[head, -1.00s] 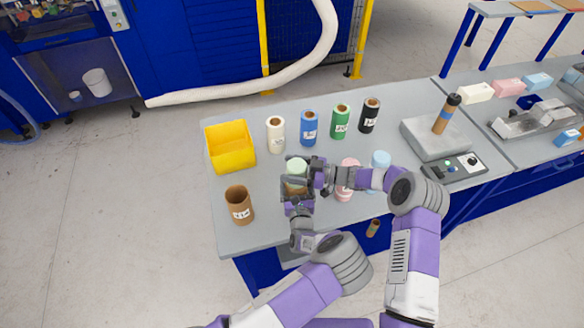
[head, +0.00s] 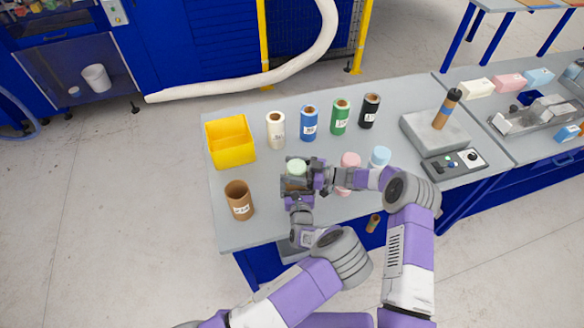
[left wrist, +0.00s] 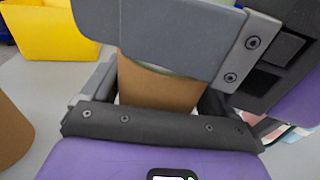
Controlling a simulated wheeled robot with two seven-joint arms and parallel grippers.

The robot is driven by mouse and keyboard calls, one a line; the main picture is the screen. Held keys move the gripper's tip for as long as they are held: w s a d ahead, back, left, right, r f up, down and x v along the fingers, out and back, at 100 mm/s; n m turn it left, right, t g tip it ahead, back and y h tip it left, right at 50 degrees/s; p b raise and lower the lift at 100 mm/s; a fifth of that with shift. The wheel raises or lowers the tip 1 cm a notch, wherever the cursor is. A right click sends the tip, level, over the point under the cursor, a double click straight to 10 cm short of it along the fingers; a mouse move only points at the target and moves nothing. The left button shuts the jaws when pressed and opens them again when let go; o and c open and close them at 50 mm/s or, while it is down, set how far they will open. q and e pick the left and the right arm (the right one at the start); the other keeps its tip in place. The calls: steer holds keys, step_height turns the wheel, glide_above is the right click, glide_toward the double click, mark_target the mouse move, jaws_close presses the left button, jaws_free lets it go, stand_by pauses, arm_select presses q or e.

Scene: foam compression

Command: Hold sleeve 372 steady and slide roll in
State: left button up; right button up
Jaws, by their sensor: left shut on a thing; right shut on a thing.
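A brown cardboard sleeve (left wrist: 155,88) stands between the jaws of my left gripper (head: 297,193), which is shut on it. In the head view the sleeve is mostly hidden by the grippers. A pale green foam roll (head: 296,168) is upright at the sleeve's top, and my right gripper (head: 308,176) is shut on it from the right. In the left wrist view a thin pale green edge (left wrist: 158,68) shows at the sleeve's mouth, under a gripper finger. How deep the roll sits is hidden. I cannot read a number on the held sleeve.
Another labelled brown sleeve (head: 239,200) stands left, below a yellow bin (head: 230,142). White (head: 276,130), blue (head: 309,124), green (head: 340,117) and black (head: 370,112) rolls stand behind. Pink (head: 349,160) and light blue (head: 380,157) rolls stand close to my right arm.

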mark_target(305, 168)
steer(key=shift+f, duration=0.35)
steer(key=o, duration=1.4)
steer(key=shift+s+d+r, duration=0.2)
steer(key=shift+d+r, duration=0.3)
steer(key=shift+d, duration=0.65)
steer(key=shift+s+d+r, duration=0.2)
steer(key=shift+d+r, duration=0.35)
steer(key=shift+d, duration=0.6)
steer(key=shift+s+d+r, duration=0.2)
steer(key=shift+d+r, duration=0.3)
steer(key=shift+d, duration=0.65)
arm_select(q)
steer(key=o, duration=0.8)
steer(key=shift+o, duration=0.2)
